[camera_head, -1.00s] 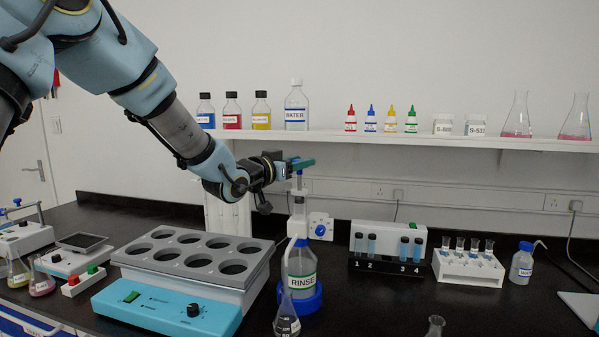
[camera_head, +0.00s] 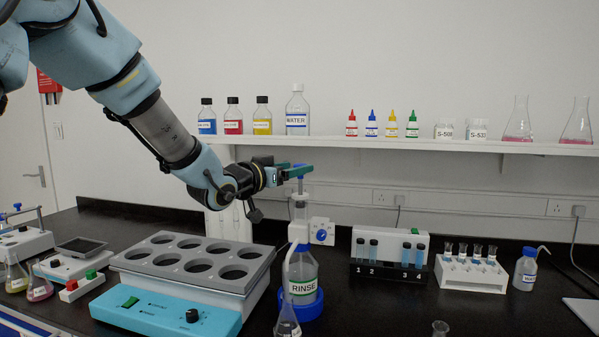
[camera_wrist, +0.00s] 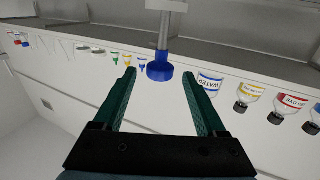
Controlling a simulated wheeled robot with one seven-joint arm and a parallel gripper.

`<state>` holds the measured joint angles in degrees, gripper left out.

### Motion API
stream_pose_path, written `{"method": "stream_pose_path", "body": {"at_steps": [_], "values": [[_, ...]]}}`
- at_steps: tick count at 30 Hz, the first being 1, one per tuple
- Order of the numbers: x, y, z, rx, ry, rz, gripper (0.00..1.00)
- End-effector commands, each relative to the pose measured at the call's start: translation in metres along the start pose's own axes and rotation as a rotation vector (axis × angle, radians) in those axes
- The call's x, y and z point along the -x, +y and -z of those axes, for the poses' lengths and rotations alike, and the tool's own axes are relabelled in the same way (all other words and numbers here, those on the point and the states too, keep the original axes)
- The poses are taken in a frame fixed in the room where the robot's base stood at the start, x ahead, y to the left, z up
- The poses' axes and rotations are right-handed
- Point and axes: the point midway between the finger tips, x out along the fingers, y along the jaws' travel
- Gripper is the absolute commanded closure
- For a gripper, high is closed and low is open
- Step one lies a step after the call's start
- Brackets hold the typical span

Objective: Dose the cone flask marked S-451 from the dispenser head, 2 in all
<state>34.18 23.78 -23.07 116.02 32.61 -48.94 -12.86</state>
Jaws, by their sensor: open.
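The dispenser head (camera_head: 300,212) is a white pump with a thin upright plunger on the RINSE bottle (camera_head: 303,270). A cone flask (camera_head: 287,320) stands in front of that bottle, below the spout side; its lower part is cut off and I cannot read S-451 on it. My gripper (camera_head: 300,169) is at the top of the plunger. In the wrist view my gripper (camera_wrist: 160,80) is open, its two green fingers spread either side of the blue plunger knob (camera_wrist: 160,71), which sits near the fingertips. Neither finger visibly touches it.
A grey block with round wells (camera_head: 195,262) stands left of the bottle. A vial rack (camera_head: 388,270) and tube rack (camera_head: 470,272) stand to the right. The shelf (camera_head: 400,144) with bottles (camera_head: 297,110) runs behind my gripper.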

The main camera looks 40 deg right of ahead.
Motion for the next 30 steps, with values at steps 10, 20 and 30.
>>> {"method": "stream_pose_path", "body": {"at_steps": [10, 20, 30], "values": [[0.064, 0.0, -0.002, -0.003, 0.001, 0.001, 0.26], [0.077, 0.0, 0.0, 0.0, 0.0, 0.0, 0.26], [0.06, -0.014, 0.002, -0.03, -0.042, 0.054, 0.51]]}}
